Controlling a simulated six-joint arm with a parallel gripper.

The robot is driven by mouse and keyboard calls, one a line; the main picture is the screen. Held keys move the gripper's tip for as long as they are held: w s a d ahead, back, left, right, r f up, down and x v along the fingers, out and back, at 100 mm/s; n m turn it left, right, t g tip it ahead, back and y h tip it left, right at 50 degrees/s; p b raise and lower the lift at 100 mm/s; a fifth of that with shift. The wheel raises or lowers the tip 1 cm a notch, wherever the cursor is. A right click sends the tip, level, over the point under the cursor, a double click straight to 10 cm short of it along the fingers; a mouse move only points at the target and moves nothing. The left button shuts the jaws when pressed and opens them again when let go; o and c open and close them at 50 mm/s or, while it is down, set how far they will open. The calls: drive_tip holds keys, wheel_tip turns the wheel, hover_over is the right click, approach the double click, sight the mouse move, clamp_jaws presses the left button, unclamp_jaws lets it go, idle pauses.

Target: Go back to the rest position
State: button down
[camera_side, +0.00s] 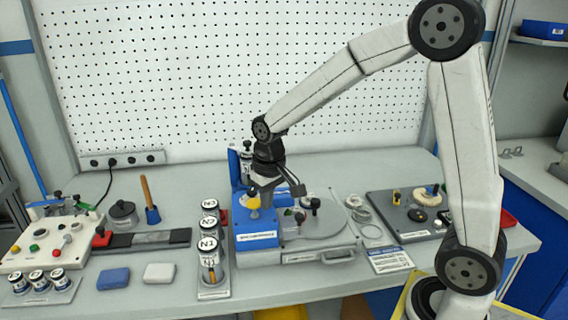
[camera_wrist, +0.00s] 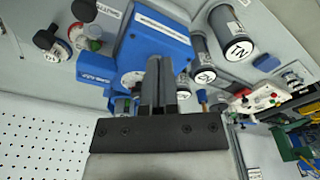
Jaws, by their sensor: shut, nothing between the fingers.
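My gripper (camera_side: 268,188) hangs above the blue block (camera_side: 257,242) of the workstation, near its yellow-topped knob (camera_side: 254,203). In the wrist view my gripper (camera_wrist: 160,65) has its two dark fingers side by side, shut and empty. They point toward the blue block (camera_wrist: 158,48), and part of it is hidden behind them. I cannot tell from these views how far the fingertips are from the block.
A rack with several white-topped cylinders (camera_side: 209,223) stands left of the block. A round grey plate (camera_side: 320,222) with black knobs is on the right. A control box (camera_side: 50,245) is at far left. The perforated wall (camera_side: 200,80) stands behind; the space above the table is mostly free.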

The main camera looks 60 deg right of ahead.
drive_tip(key=s+a+f+n+t, duration=0.1)
drive_tip(key=s+f, duration=0.4)
drive_tip(key=s, duration=0.7)
drive_tip(key=shift+a+n+t, duration=0.3)
drive_tip(key=shift+a+n, duration=0.1)
drive_tip(key=shift+a, duration=0.4)
